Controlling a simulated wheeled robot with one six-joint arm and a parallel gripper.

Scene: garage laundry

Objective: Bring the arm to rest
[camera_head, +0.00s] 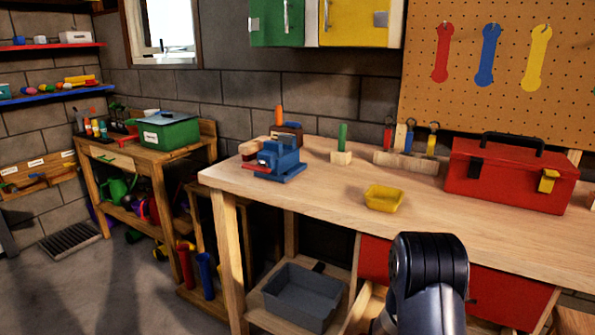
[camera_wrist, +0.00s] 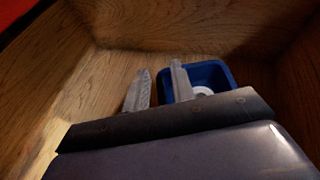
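My arm (camera_head: 428,270) rises at the bottom right of the head view, in front of the workbench, bent with its end hidden below. In the wrist view my gripper (camera_wrist: 160,88) has its two grey fingers apart, with a gap between them. It is in or over a wooden compartment (camera_wrist: 75,70). A small blue bin (camera_wrist: 215,70) stands there with a white round thing (camera_wrist: 203,91) in it, partly hidden. The right finger overlaps the bin's left side; I cannot tell whether they touch. Nothing is seen gripped.
The workbench (camera_head: 320,180) holds a blue vise (camera_head: 279,160), a yellow tray (camera_head: 384,198) and a red toolbox (camera_head: 510,174). Red drawer fronts (camera_head: 500,300) are under its top. A grey bin (camera_head: 303,296) sits on the lower shelf.

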